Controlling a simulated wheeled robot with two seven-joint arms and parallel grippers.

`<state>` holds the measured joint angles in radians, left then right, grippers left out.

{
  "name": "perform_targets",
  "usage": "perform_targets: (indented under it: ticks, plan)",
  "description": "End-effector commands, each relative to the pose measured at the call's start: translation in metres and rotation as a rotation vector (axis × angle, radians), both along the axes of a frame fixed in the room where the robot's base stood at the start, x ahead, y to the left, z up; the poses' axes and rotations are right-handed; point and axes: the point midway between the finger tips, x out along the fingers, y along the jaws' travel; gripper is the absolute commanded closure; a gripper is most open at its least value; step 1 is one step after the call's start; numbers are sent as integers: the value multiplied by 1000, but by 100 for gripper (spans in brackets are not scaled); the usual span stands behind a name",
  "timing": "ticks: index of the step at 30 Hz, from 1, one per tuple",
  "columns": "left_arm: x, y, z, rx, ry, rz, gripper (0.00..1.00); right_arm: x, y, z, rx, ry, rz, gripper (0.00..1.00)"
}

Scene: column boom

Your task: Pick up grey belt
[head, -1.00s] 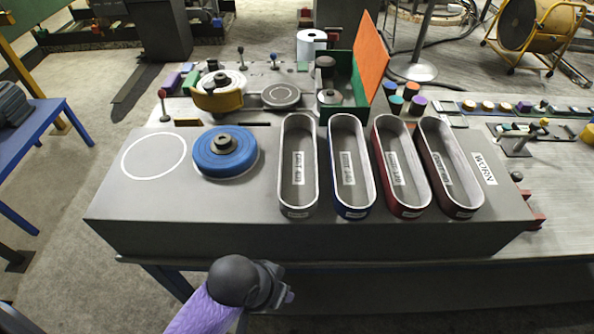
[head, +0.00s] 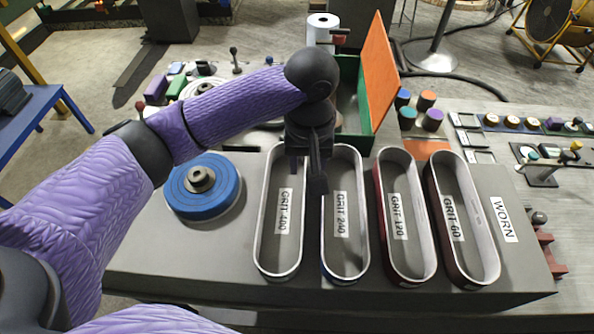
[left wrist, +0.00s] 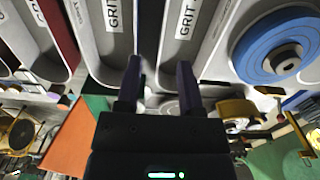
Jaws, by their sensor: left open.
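The grey belt (head: 278,273) is a long oval loop standing on edge on the dark bench block, around a label reading GRIT 400. It is leftmost of the row of belts, beside the blue belt (head: 345,279) around GRIT 240. My left gripper (head: 307,180) is open and empty, pointing down near the far ends of these two belts and hiding part of them. In the left wrist view its fingers (left wrist: 157,86) are spread, with the grey belt (left wrist: 217,45) ahead and to the right. My right gripper is out of view.
A red belt (head: 425,277) and a dark red belt (head: 489,277) stand to the right, near a WORN label (head: 504,220). A blue disc (head: 203,187) lies left of the grey belt. A green box (head: 347,105) with an orange lid (head: 368,65) stands behind.

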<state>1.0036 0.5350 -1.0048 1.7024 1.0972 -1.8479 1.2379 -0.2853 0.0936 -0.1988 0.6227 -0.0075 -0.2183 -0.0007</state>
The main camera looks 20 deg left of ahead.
Motion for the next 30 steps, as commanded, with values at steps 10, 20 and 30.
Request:
perform_targets:
  ticks: [10,20,30]
  plan:
    - [-2,1,-63,3,3,2,51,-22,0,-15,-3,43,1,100]
    - [-3,0,-97,2,-2,0,51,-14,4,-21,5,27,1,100]
    - [-3,0,-96,0,-1,-1,100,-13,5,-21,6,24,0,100]
